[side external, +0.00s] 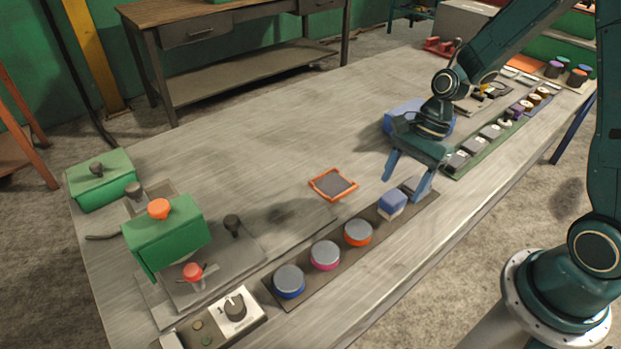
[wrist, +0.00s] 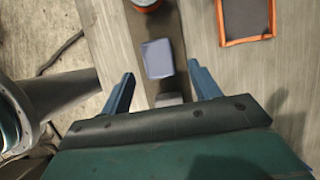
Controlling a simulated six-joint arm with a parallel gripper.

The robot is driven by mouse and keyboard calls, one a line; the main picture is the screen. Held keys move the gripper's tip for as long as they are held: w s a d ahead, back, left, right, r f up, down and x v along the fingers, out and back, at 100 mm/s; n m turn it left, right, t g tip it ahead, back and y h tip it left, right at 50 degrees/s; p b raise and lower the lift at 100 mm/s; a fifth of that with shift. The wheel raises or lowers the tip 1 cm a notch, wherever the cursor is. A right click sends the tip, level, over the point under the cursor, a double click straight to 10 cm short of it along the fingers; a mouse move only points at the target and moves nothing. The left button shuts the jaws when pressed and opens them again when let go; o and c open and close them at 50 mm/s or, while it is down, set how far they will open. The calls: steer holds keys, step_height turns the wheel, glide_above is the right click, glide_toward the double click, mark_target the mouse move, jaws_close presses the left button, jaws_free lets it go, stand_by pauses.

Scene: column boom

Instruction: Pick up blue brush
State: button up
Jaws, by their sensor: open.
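A small blue block with a pale lower part (side external: 392,203), which looks like the blue brush, stands on a dark strip (side external: 336,253) along the near side of the bench. In the wrist view the blue brush (wrist: 157,59) lies just ahead of and between my fingertips, apart from both. My gripper (side external: 405,187) is open and empty, pointing down above the strip just behind the brush. Both fingers show in the wrist view (wrist: 161,71). A grey block (wrist: 168,99) sits behind the brush, nearer the palm and partly hidden by it.
Round tins with blue, pink and orange (side external: 358,233) rims line the same strip. An orange-edged dark pad (side external: 334,184) lies on the bench. A blue box (side external: 404,113) stands behind my gripper. A green press (side external: 165,237) stands left.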

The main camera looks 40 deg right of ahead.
mark_target(398, 194)
steer(key=shift+x, duration=2.35)
steer(key=c, duration=1.1)
steer(key=shift+r, duration=0.1)
step_height(398, 194, up, 20)
steer(key=shift+f, duration=0.1)
